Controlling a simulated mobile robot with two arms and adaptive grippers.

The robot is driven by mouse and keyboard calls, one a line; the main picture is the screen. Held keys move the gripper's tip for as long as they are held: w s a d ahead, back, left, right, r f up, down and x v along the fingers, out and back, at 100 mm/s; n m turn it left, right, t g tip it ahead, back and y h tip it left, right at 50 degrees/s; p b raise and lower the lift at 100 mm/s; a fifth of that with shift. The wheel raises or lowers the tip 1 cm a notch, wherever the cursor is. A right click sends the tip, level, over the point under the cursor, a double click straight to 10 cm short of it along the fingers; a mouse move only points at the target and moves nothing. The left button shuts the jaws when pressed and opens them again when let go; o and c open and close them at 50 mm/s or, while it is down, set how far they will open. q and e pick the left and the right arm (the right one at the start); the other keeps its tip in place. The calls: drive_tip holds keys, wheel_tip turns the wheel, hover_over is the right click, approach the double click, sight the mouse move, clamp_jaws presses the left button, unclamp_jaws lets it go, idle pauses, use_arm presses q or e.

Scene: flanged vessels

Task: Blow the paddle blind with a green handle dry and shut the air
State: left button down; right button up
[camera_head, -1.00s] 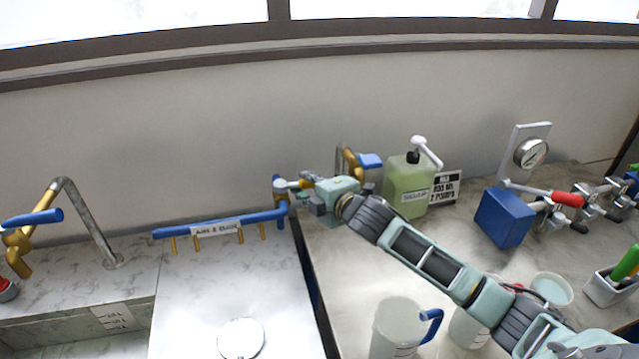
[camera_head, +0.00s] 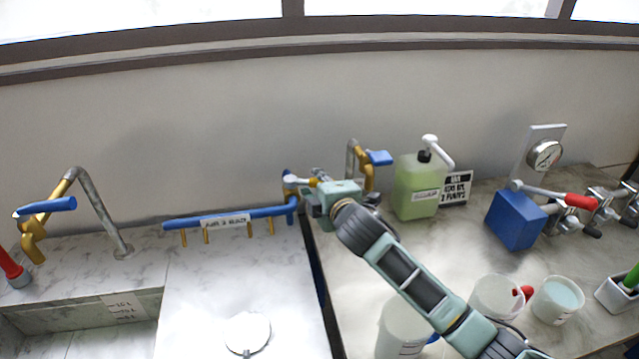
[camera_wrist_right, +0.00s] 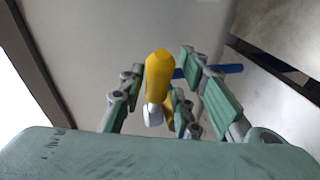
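A green handle (camera_head: 632,276) stands in a white holder at the right edge of the head view; its lower part is hidden, so I cannot tell whether it belongs to the paddle blind. A blue pipe (camera_head: 225,219) with several brass nozzles runs along the back of the white counter; its label is too blurred to read. My right gripper (camera_head: 305,184) is at the pipe's right end. In the right wrist view a yellow lever (camera_wrist_right: 160,70) with a silver end lies between the fingers of my right gripper (camera_wrist_right: 170,95), which look open around it. My left gripper is out of view.
A brass tap with blue handle (camera_head: 48,207) is at the left. White tubs (camera_head: 495,297) stand in front.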

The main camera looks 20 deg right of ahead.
drive_tip(key=shift+o, duration=0.4)
drive_tip(key=shift+r, duration=0.1)
drive_tip(key=shift+s, duration=0.1)
drive_tip(key=v, duration=1.1)
drive_tip(key=shift+s, duration=0.35)
drive_tip(key=shift+c, duration=0.3)
